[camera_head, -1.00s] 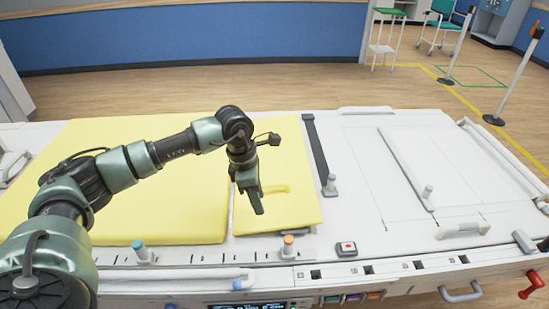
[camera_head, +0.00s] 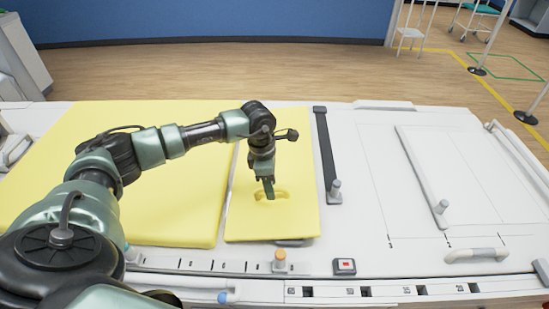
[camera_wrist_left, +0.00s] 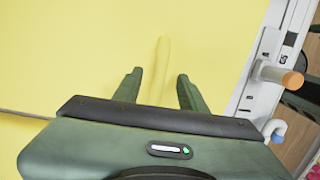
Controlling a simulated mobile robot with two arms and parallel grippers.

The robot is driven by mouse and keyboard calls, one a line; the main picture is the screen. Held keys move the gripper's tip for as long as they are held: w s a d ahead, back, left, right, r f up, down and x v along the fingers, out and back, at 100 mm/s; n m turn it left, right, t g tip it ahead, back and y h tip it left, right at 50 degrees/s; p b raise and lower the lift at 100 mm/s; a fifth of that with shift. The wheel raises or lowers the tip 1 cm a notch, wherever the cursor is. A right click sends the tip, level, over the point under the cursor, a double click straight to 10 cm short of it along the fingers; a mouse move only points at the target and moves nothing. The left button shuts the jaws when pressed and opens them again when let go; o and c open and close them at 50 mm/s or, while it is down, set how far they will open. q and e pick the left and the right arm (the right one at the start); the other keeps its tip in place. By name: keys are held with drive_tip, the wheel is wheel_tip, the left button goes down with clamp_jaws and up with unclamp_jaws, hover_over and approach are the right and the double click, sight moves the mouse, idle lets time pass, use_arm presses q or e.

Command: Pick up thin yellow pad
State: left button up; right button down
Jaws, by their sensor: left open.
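The thin yellow pad (camera_head: 297,208) lies flat on the white bed, right of a larger yellow pad (camera_head: 160,225). It has a raised yellow handle (camera_head: 282,194) on top. My left gripper (camera_head: 268,190) points down over the pad at the handle. In the left wrist view, the fingers (camera_wrist_left: 158,92) are open, with the handle (camera_wrist_left: 163,58) ahead and between their lines. I cannot tell whether they touch the pad. My right gripper is not in view.
A dark strap bar (camera_head: 325,150) with a grey post lies just right of the pad. An orange-topped knob (camera_head: 280,260) and a red-button box (camera_head: 344,266) sit along the front edge. A white panel (camera_head: 425,175) lies to the right.

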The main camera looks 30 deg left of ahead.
use_arm(q)
drive_tip(key=shift+w+d+f, duration=0.1)
drive_tip(key=shift+w+f, duration=0.05)
drive_tip(key=shift+f, duration=1)
clamp_jaws()
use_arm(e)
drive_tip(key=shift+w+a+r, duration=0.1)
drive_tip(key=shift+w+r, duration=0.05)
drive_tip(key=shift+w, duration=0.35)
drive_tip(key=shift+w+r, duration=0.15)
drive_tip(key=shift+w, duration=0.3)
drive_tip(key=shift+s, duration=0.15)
